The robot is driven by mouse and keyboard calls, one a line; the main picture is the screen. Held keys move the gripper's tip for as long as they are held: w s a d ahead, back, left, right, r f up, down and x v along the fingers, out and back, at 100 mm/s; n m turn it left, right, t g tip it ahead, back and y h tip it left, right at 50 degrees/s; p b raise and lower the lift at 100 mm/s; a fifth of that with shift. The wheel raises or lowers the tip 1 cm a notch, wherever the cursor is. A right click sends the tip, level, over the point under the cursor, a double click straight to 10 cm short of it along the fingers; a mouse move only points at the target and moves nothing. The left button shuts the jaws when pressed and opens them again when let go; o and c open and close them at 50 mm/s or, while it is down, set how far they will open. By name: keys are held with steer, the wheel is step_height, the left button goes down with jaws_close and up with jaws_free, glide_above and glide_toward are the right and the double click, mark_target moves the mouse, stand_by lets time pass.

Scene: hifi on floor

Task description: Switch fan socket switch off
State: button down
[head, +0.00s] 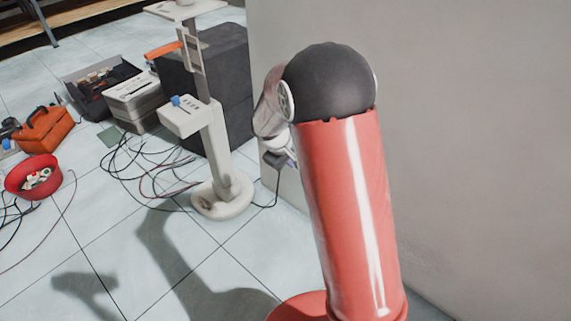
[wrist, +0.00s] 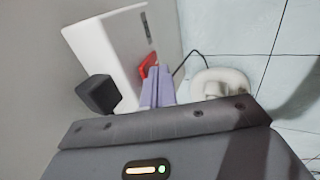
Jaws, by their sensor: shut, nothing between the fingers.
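A white socket plate (wrist: 108,48) is on the wall in the wrist view, with a red switch (wrist: 147,65) and a black plug (wrist: 98,94) on it. My gripper (wrist: 159,72) is shut and empty, its purple fingertips right beside the red switch. I cannot tell whether they touch it, and they partly cover the switch area. In the head view my gripper (head: 285,160) is close to the wall, mostly behind my arm, and the socket is hidden there. A white stand (head: 222,197) with a round base, perhaps the fan's, stands on the floor left of my gripper.
A dark cable runs from the stand's base toward the wall. Loose cables (head: 150,165) lie left of it. A dark cabinet (head: 228,90), a white box (head: 134,98), an orange toolbox (head: 46,130) and a red bowl (head: 34,177) stand farther left. The front floor is clear.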

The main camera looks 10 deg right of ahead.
steer(key=shift+w+d+r, duration=0.15)
steer(key=shift+w+d, duration=0.1)
steer(key=shift+d, duration=0.1)
stand_by(0.3)
steer(key=shift+r+p, duration=0.65)
steer(key=shift+r, duration=0.15)
